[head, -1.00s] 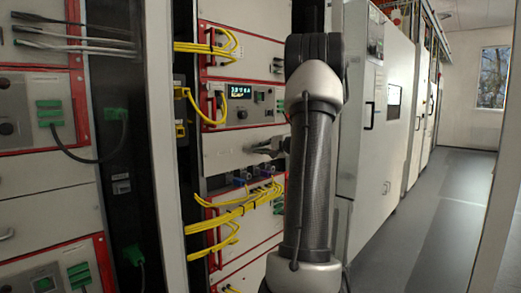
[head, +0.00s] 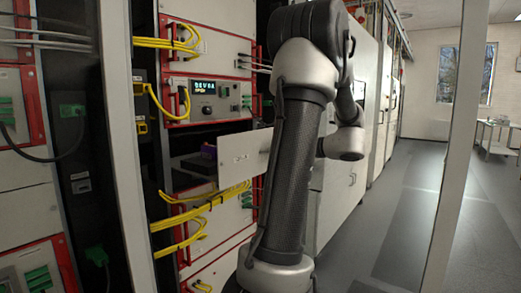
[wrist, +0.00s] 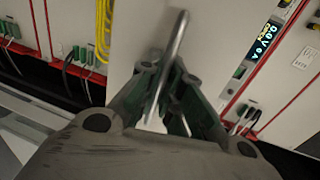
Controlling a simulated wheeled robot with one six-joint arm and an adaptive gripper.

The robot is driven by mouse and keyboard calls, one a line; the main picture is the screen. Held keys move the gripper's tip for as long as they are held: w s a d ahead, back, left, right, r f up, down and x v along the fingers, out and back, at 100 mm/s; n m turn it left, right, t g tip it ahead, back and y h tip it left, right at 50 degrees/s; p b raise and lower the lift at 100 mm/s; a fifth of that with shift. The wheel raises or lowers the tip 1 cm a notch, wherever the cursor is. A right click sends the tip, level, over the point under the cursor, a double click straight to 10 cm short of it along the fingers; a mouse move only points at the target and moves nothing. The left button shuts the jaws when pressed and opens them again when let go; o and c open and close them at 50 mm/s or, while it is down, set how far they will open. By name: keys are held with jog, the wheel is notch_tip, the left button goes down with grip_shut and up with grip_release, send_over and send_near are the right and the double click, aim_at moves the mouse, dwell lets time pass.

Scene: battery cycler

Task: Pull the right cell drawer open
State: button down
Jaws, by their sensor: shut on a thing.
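The right cell drawer (head: 238,160) stands pulled out from the cabinet in the head view, its plain pale front well forward of the panels above and below. A dark gap and a small purple-blue item (head: 208,150) show behind the front. In the wrist view the drawer front (wrist: 135,30) is close ahead, with its metal bar handle (wrist: 176,45) running between my fingers. My gripper (wrist: 165,88) is shut on this handle. In the head view my arm hides the gripper and the handle.
Above the drawer is a red-framed unit with a lit display (head: 205,88). Yellow cables (head: 200,212) hang just below the drawer. A pale cabinet post (head: 122,150) stands at left. The grey aisle floor (head: 410,220) at right is clear.

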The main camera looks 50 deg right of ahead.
jog(key=f+v, duration=0.2)
jog(key=v, duration=0.8)
jog(key=shift+s, duration=0.25)
jog(key=c, duration=1.6)
grip_release()
jog(key=shift+d, duration=0.1)
jog(key=a+v, duration=0.1)
jog(key=v, duration=1.1)
jog(key=shift+d, duration=0.5)
jog(key=shift+r, duration=0.1)
